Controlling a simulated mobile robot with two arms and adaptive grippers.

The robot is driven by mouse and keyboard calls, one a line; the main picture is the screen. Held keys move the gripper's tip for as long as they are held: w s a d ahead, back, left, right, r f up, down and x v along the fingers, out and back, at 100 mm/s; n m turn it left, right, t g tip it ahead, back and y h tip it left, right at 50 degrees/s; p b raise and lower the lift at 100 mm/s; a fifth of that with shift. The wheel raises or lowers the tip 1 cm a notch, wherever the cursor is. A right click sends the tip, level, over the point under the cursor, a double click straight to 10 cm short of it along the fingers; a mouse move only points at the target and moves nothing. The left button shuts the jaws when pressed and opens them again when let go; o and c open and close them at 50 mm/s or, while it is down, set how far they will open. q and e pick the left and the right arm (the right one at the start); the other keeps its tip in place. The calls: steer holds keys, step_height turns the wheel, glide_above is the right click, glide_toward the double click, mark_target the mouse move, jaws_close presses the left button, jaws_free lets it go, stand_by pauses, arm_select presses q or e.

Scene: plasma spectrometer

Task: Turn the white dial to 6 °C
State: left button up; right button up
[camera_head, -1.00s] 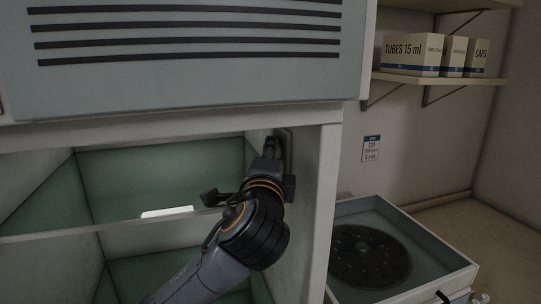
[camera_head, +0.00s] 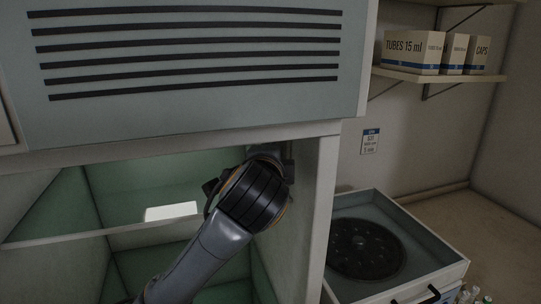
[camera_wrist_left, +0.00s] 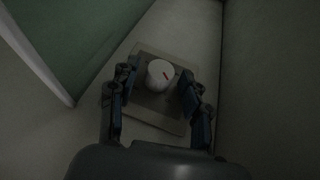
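My left gripper (camera_wrist_left: 159,80) is open, with one finger on each side of the dial. Gaps seem to show between fingers and dial; contact is hard to judge in the dim light. I cannot read any temperature numbers. In the head view my left wrist hides the dial and most of the gripper. My right gripper is not in view.
The open cabinet has green inner walls and a shelf (camera_head: 50,239). Its side wall (camera_head: 322,200) stands close to my left arm, and a vented panel (camera_head: 190,120) overhangs it. A box with a dark round rotor (camera_head: 365,248) and shelved cartons (camera_head: 411,52) are at right.

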arm_select(q)
steer(key=shift+s, duration=0.15)
steer(key=v, duration=1.1)
steer(key=shift+s, duration=0.4)
steer(key=shift+r, duration=0.1)
